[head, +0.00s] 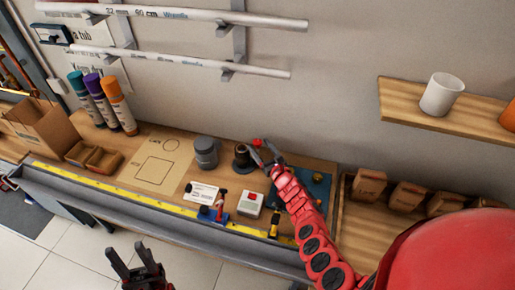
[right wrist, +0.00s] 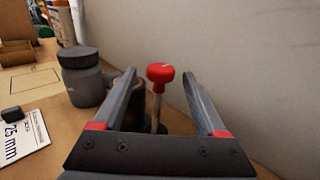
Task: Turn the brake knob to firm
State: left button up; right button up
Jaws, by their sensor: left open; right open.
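A red round knob (right wrist: 160,73) on a thin pale stem stands upright between the open fingers of my right gripper (right wrist: 160,82) in the right wrist view. A gap shows on both sides, so the fingers do not touch it there. In the head view the red knob (head: 257,142) is small, at the tip of my right gripper (head: 263,151), above the back of the bench. I cannot read any firm marking; the knob's base is hidden by the gripper. My left gripper (head: 128,251) is open and empty, low in front of the bench.
A dark spool-like piece (head: 242,158) stands just left of the right gripper. A grey lidded jar (head: 205,153) is further left. A white box with a red button (head: 250,203) sits nearer the front. The wall (right wrist: 255,60) is close on the right in the wrist view.

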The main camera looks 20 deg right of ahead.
jog(key=shift+w+a+b, duration=0.2)
jog(key=shift+w+b, duration=0.45)
jog(key=shift+w, duration=0.55)
grip_shut()
